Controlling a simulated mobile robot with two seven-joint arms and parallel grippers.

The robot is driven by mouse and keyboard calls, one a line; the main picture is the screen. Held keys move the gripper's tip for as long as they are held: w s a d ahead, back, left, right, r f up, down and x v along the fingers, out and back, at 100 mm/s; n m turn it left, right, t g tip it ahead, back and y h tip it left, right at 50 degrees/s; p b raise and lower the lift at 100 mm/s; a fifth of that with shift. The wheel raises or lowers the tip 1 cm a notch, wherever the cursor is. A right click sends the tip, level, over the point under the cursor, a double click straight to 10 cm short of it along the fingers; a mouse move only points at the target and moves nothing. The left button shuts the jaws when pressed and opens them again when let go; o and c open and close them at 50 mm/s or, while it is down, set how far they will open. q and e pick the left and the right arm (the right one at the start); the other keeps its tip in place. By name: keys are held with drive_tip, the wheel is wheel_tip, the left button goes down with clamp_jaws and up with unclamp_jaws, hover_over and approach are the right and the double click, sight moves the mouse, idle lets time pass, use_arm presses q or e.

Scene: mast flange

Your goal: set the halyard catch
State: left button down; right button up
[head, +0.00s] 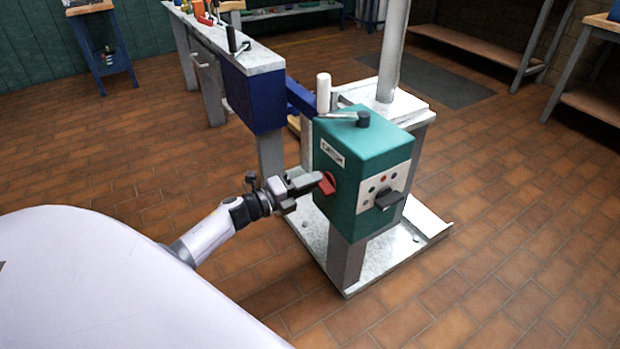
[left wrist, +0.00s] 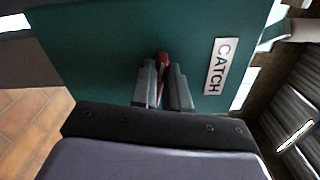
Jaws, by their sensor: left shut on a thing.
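A green box (head: 355,160) stands on a grey post beside the mast (head: 392,50). Its left face bears a white CATCH label (head: 332,153) and a red catch handle (head: 327,184). My left gripper (head: 318,183) reaches in from the left and is shut on the red handle. In the left wrist view the fingers (left wrist: 163,85) close around the red handle (left wrist: 162,59), and the CATCH label (left wrist: 221,66) is to their right. The fingers hide part of the handle. My right gripper is in neither view.
The box's right face has a pale panel with coloured dots and a dark knob (head: 389,198). A lever with a dark knob (head: 363,119) lies on top. A blue-sided bench (head: 252,95) stands behind. Brick floor (head: 500,240) at the right is clear.

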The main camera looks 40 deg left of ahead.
use_arm(q)
drive_tip(key=shift+f+n, duration=0.2)
drive_tip(key=shift+n, duration=1)
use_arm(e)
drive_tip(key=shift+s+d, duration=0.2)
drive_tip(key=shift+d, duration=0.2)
use_arm(q)
drive_tip(key=shift+n+p, duration=0.3)
drive_tip(key=c, duration=1.1)
unclamp_jaws()
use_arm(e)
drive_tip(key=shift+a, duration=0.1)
use_arm(q)
drive_tip(key=shift+s, duration=0.1)
